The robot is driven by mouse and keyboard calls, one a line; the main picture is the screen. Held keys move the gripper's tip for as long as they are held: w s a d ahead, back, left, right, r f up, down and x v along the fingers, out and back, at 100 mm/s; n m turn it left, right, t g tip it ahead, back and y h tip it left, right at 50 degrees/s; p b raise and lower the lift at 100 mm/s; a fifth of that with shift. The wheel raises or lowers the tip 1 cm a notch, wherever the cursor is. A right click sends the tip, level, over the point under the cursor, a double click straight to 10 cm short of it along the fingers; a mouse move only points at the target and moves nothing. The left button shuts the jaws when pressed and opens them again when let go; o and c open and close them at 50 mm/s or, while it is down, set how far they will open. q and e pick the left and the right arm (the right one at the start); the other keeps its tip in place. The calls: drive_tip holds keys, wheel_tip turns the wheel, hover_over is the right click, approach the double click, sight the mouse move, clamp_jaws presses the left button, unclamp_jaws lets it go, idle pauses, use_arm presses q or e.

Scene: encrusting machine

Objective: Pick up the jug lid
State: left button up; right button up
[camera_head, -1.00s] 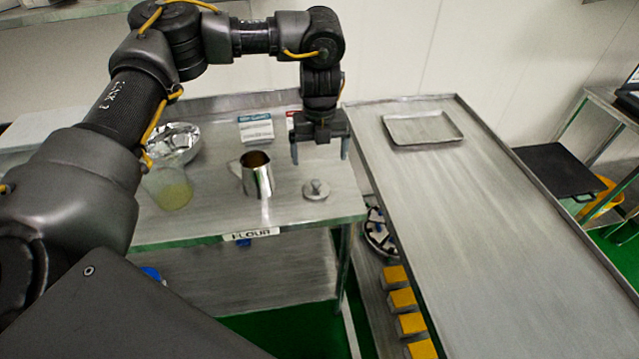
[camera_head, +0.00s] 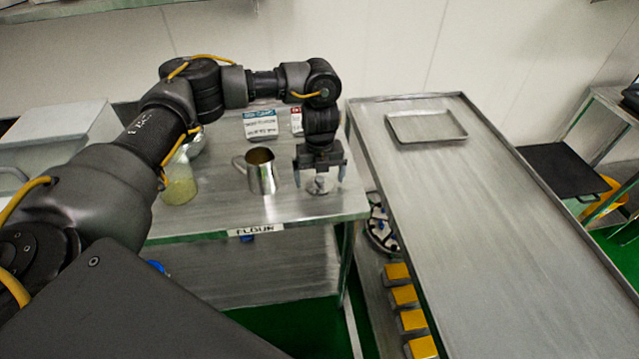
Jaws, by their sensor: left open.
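The jug lid (camera_head: 321,186) is a small round metal disc with a knob, lying on the steel table near its right end. My left gripper (camera_head: 319,183) points down just above it, open, with one finger on each side of the knob. The fingers do not visibly close on the knob. The metal jug (camera_head: 262,172) stands upright and uncovered to the left of the lid. My right gripper is not in view.
A clear container with yellowish contents (camera_head: 180,188) stands left of the jug. Small boxes (camera_head: 260,124) stand behind. A long steel table (camera_head: 480,210) with a shallow tray (camera_head: 426,127) adjoins at the right, mostly clear.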

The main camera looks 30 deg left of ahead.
use_arm(q)
drive_tip(key=shift+f, duration=0.4)
drive_tip(key=c, duration=1.1)
drive_tip(key=shift+o, duration=0.2)
drive_tip(key=shift+r, duration=0.15)
drive_tip(key=shift+r, duration=0.3)
wheel_tip(320, 180, up, 2)
drive_tip(key=shift+w+r+b, duration=0.1)
drive_tip(key=shift+b, duration=0.25)
drive_tip(key=s+a+r, duration=0.2)
drive_tip(key=s+r, duration=0.3)
drive_tip(key=s, duration=0.1)
drive_tip(key=s+a+r+b, duration=0.1)
drive_tip(key=s+a+r, duration=0.1)
drive_tip(key=s+r, duration=0.3)
drive_tip(key=shift+s+a, duration=0.4)
drive_tip(key=shift+s, duration=0.8)
